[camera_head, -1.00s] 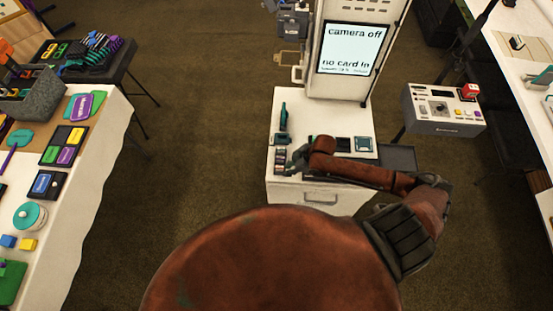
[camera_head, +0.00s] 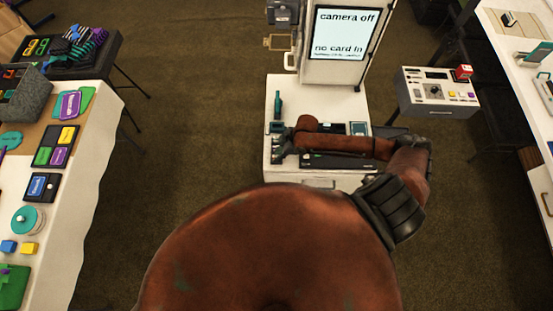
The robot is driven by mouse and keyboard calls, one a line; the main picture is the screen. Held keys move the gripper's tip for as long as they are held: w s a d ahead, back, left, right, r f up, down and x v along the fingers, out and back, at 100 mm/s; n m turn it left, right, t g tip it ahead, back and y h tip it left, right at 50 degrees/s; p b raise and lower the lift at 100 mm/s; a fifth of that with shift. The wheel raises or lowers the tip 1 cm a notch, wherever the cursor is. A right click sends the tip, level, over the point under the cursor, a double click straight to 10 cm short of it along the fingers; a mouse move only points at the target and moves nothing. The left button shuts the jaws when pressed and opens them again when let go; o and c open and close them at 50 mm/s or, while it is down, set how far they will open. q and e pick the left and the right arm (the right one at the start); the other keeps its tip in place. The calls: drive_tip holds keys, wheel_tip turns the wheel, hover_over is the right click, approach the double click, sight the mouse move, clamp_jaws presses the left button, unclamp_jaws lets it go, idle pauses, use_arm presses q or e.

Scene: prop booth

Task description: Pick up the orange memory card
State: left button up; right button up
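I cannot make out an orange memory card anywhere in this view; it may be hidden or too small to see. My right arm reaches in from the right across the top of the white cabinet (camera_head: 272,100). My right gripper (camera_head: 281,146) is at the cabinet's left front, small and partly hidden by my arm. I cannot tell whether its fingers are open or shut, or whether they hold anything. My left gripper is not in view.
A screen (camera_head: 339,33) above the cabinet reads "camera off" and "no card in". A teal bottle-like item (camera_head: 278,103) stands at the cabinet's left. A grey control box (camera_head: 437,92) is to the right. The left table holds coloured cases (camera_head: 41,186). Carpet between is clear.

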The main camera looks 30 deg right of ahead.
drive_tip(key=shift+f, duration=0.1)
clamp_jaws()
idle(0.5)
